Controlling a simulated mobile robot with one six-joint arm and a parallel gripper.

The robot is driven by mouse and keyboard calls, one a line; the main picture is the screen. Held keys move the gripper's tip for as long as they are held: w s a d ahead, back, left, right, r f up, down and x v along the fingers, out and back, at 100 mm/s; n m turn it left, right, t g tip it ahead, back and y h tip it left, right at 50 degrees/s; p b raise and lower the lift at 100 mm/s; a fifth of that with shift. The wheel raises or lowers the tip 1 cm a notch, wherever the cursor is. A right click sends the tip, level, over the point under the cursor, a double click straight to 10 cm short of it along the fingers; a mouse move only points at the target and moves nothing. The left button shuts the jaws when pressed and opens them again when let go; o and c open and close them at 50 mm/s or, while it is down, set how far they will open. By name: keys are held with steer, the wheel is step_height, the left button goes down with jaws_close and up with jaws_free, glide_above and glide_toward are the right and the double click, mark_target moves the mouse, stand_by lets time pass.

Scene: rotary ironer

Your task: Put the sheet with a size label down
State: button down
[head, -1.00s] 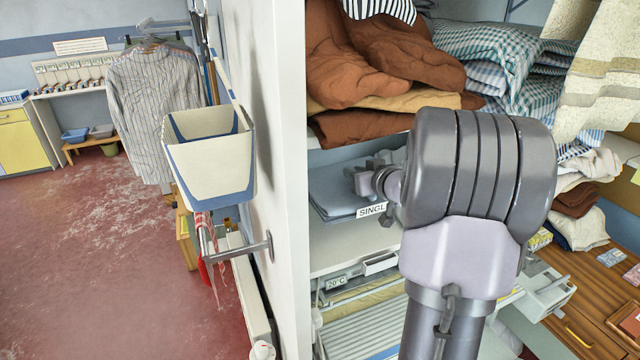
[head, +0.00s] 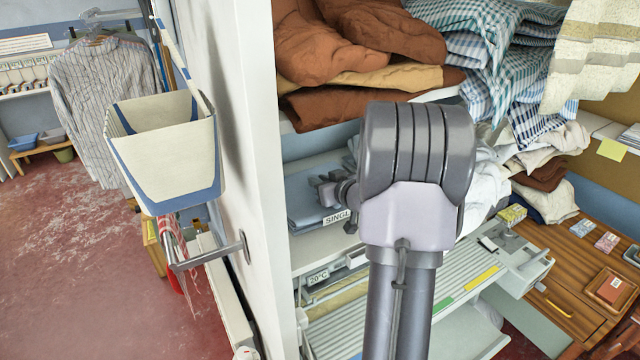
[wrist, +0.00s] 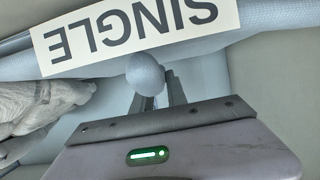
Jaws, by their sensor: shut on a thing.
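The folded blue-grey sheet (head: 308,198) is in the shelf compartment below the brown textiles in the head view. Its white size label (head: 335,218) faces front, partly covered by my arm. In the wrist view the label (wrist: 140,32) reads SINGLE upside down, along the sheet's front edge. My gripper (head: 347,208) is at that front edge. In the wrist view my gripper (wrist: 155,85) is shut at a round pale-blue knob (wrist: 146,73) just below the label. The sheet looks close over the shelf board, but I cannot tell whether it rests on it.
A white upright panel (head: 245,150) bounds the compartment on the left. Brown folded textiles (head: 365,45) lie above. Crumpled white cloth (head: 488,185) is to the right. A slatted surface (head: 345,325) lies below. A blue-white bin (head: 165,150) hangs outside the panel.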

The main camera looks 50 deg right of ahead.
steer(key=shift+f, duration=0.1)
steer(key=c, duration=1.3)
jaws_free()
steer(key=shift+f, duration=0.1)
steer(key=shift+r, duration=0.25)
steer(key=p+v, duration=0.1)
steer(key=v, duration=1.1)
